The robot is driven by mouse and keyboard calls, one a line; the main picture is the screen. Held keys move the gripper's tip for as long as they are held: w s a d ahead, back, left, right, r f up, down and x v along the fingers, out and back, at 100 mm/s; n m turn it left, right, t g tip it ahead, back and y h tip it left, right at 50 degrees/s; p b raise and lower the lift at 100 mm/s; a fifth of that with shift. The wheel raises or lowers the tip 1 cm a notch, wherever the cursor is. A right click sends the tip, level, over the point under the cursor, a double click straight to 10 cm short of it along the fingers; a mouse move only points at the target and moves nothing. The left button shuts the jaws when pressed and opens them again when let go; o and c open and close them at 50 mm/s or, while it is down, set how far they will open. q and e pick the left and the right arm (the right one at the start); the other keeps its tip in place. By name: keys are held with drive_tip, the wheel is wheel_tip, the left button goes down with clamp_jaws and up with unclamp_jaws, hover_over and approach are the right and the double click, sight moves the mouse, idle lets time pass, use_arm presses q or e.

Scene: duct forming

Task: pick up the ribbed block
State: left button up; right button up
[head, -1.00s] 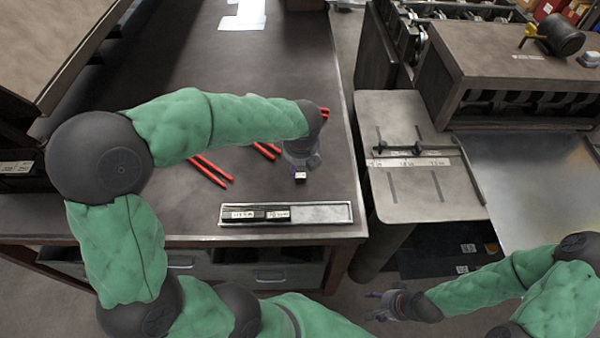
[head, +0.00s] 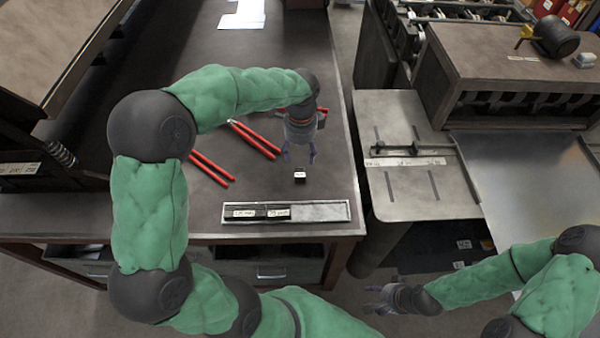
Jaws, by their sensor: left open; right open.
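A small dark block with a white label (head: 299,174) sits on the dark table, behind the tray; it looks like the ribbed block, but ribs are too small to make out. My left gripper (head: 298,156) is open and empty, its fingers pointing down just behind and above this block, apart from it. My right gripper (head: 374,302) is open and empty, low at the right, beyond the table's front right corner.
A shallow metal tray (head: 320,212) near the table's (head: 280,60) front edge holds black labelled blocks in its left part; its right part is bare. Red-handled tools (head: 210,169) (head: 255,140) lie left of my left gripper. A grey machine table (head: 405,190) stands right across a gap.

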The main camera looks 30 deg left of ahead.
use_arm(q)
drive_tip(key=n, duration=0.2)
drive_tip(key=b, duration=0.2)
hover_over(299, 172)
wheel_tip(299, 172, down, 6)
drive_tip(key=shift+w+d+r, duration=0.1)
drive_tip(key=shift+d, duration=0.05)
drive_tip(key=f, duration=0.2)
drive_tip(key=f+b, duration=0.1)
drive_tip(key=f, duration=0.2)
drive_tip(key=shift+s+a+f, duration=0.1)
drive_tip(key=shift+s+a, duration=0.1)
clamp_jaws()
